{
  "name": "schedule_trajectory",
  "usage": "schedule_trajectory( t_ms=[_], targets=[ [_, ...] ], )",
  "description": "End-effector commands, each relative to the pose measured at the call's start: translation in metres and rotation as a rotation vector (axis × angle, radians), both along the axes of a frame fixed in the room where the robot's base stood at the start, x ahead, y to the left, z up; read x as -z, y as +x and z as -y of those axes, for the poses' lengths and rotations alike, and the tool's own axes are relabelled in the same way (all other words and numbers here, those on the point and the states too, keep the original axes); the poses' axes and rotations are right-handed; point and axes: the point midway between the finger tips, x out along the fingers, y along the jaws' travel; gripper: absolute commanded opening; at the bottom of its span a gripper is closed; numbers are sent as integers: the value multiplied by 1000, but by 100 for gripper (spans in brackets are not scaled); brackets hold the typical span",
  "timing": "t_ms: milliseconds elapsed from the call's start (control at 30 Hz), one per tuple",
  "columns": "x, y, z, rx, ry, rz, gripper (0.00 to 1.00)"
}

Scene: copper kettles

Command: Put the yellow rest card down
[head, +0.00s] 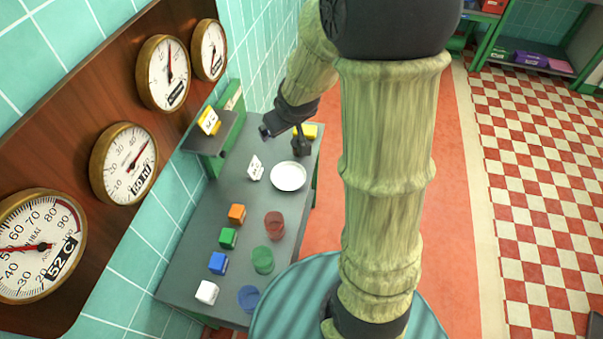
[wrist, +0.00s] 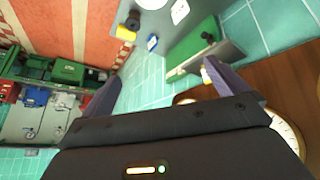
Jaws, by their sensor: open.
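The yellow card (head: 209,121) with dark marks stands on a small grey ledge (head: 222,133) on the wall side of the table in the head view. A small yellow patch (wrist: 206,76) beside the right finger in the wrist view looks like its edge. My gripper (head: 268,129) is above the back of the grey table, to the right of the card and apart from it. In the wrist view my gripper (wrist: 165,72) has its fingers wide apart with nothing between them.
The grey table (head: 190,250) holds a white plate (head: 288,176), a white card (head: 255,168), several coloured blocks and cups, and a yellow object (head: 308,131) beside a dark one (head: 300,148). Gauges (head: 124,164) line the left wall. A green bracket (wrist: 192,50) is close to the gripper.

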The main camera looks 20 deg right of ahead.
Motion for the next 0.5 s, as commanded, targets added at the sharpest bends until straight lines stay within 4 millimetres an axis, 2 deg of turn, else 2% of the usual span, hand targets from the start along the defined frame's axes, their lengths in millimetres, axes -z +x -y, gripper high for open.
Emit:
schedule_trajectory(
  t_ms=[33, 100, 200, 233, 333, 500],
  targets=[
    [-2, -30, 0, 44, 5, -52, 98],
    [-1, -71, -2, 104, 25, -136, 98],
    [1, -120, -8, 165, 63, -238, 98],
    [1, -131, -10, 177, 74, -260, 98],
    [3, -152, -16, 202, 101, -307, 98],
    [4, -155, -17, 206, 106, -317, 98]
  ],
)
